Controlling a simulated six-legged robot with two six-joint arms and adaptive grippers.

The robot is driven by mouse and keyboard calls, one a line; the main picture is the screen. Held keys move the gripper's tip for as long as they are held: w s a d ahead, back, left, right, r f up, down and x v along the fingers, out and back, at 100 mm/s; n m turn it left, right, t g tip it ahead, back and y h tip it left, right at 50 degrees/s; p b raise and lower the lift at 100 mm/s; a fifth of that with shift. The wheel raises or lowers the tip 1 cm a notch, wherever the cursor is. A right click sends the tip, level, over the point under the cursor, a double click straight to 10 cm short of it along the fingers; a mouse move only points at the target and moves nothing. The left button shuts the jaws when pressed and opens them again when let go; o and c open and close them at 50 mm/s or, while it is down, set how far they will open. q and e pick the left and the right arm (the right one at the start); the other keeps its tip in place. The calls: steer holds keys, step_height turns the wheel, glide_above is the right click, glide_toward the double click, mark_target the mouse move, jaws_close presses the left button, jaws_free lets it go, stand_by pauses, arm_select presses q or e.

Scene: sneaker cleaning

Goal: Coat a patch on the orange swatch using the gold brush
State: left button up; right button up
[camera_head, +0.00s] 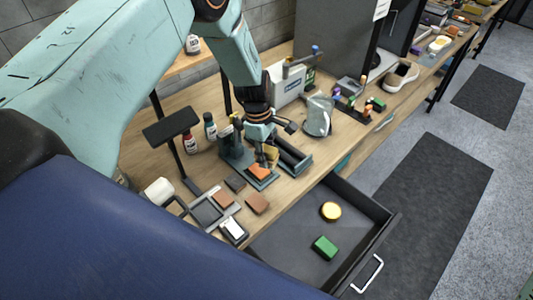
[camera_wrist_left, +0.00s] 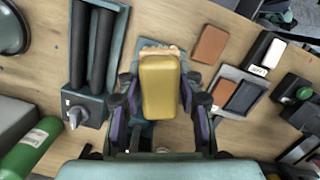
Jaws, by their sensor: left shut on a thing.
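My left gripper (camera_head: 266,145) is shut on the gold brush (camera_wrist_left: 161,88), whose yellow block fills the space between the fingers in the left wrist view. In the head view the gold brush (camera_head: 271,154) shows as a small yellow patch below the fingers. The orange swatch (camera_head: 259,171) lies on a dark teal holder on the bench, just below the brush. In the left wrist view the brush hides most of the swatch. I cannot tell whether the bristles touch the swatch. My right gripper is not in view.
Brown swatches (camera_head: 257,204) and a framed tray (camera_head: 207,211) lie nearby. A roller unit (camera_head: 294,157) stands beside the swatch holder. Small bottles (camera_head: 190,142) stand behind to the left. The open drawer (camera_head: 290,258) holds a yellow round piece (camera_head: 331,211) and a green block (camera_head: 325,247).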

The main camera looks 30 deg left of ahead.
mark_target(266, 149)
arm_select(q)
steer(key=shift+s, duration=0.1)
steer(key=shift+r+p, duration=0.8)
steer(key=shift+r, duration=0.7)
